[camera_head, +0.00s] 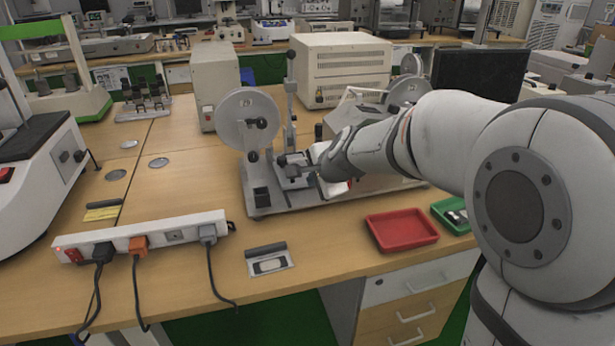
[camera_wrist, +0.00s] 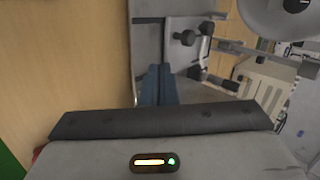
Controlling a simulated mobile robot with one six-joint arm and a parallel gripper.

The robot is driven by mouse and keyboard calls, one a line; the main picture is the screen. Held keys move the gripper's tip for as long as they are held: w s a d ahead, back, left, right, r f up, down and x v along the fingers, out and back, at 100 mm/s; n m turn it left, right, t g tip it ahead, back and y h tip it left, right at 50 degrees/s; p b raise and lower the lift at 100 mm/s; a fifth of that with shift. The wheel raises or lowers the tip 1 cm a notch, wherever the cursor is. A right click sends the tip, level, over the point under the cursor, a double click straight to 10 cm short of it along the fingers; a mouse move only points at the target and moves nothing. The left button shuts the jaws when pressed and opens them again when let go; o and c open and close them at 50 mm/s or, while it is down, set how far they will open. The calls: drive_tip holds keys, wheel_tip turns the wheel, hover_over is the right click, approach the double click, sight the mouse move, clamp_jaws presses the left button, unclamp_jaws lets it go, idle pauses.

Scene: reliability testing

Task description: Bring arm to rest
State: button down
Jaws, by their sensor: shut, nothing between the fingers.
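My arm (camera_head: 375,150) reaches in from the right of the head view, and its wrist end is over the testing machine (camera_head: 290,200) on the wooden bench. My gripper (camera_wrist: 159,70) shows in the wrist view as two blue-grey fingers side by side, closed together with nothing between them. The fingers point toward the machine's grey base plate (camera_wrist: 147,35). In the head view the fingers are hard to make out against the machine. Whether they touch it, I cannot tell.
The machine has a round disc (camera_head: 247,118) at its left. A red tray (camera_head: 402,230) and a green tray (camera_head: 452,214) lie at the bench's front right. A power strip (camera_head: 145,236) with cables lies at front left. A beige cabinet (camera_head: 340,68) and monitor (camera_head: 480,75) stand behind.

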drive_tip(key=s+d+r+n+g+h+p, duration=0.1)
drive_tip(key=s+d+r+n+p, duration=0.3)
drive_tip(key=s, duration=0.5)
drive_tip(key=s+d+r+n+g+h+p, duration=0.1)
drive_tip(key=s+d+r+n+g+p, duration=0.1)
drive_tip(key=s+d+r+n+p, duration=0.2)
drive_tip(key=s+d+r+n+g+h+p, duration=0.2)
drive_tip(key=s+d+r+n+p, duration=0.2)
drive_tip(key=s+d+p, duration=0.4)
drive_tip(key=s, duration=0.7)
drive_tip(key=shift+d+r+p, duration=0.3)
drive_tip(key=shift+p, duration=0.1)
